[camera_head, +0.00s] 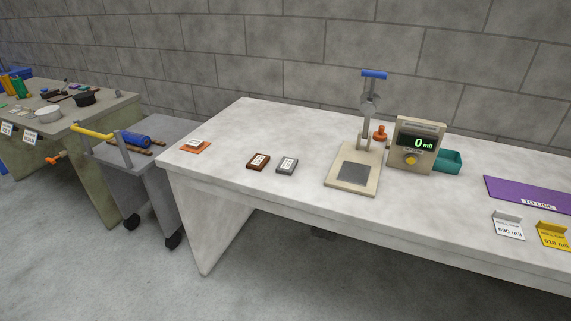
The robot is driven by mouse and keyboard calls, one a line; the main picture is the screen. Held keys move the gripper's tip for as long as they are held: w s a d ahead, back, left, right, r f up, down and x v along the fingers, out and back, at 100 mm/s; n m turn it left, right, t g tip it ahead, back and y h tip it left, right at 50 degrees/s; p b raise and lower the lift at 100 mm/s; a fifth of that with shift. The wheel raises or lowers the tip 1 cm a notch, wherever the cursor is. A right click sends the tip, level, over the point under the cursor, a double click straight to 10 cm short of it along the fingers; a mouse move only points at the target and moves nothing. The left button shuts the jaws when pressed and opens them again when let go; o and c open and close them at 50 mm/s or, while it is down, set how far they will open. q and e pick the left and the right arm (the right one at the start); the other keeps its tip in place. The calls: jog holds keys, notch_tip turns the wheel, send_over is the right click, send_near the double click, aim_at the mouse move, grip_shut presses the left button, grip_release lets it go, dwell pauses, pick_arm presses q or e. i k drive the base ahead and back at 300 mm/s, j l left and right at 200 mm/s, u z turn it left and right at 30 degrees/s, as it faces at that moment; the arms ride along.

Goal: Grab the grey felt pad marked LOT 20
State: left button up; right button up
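A grey pad (287,165) with a white label lies flat near the front edge of the white table (220,130), left of its middle. The print on its label is too small to read. A dark brown pad (258,161) with a white label lies just to its left, a small gap apart. An orange pad (195,146) with a white label lies further left, near the table's left end. Neither of my grippers is in view.
A beige stand (340,183) with a blue handle (374,74) stands right of the pads, beside a display (417,143) reading 0 mil. Further right are a teal tray (449,162), purple mat (528,192), white card (508,227) and yellow card (553,236). A grey cart (150,160) stands left.

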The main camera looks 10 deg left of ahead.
aim_at(287, 166)
jog(key=j+z, duration=0.1)
jog(key=z, duration=0.65)
jog(key=j+z, duration=0.2)
jog(key=z, duration=0.2)
jog(key=j+z, duration=0.1)
jog(key=z, duration=0.25)
jog(key=j+z, duration=0.4)
jog(key=k+j+z, duration=0.15)
jog(key=j+z, duration=0.2)
jog(key=k+j+z, duration=0.2)
jog(key=j, duration=0.25)
jog(key=k+j+z, duration=0.2)
jog(key=j, duration=0.25)
jog(key=k+j+z, duration=0.1)
jog(key=k+j, duration=0.5)
jog(key=j, duration=0.15)
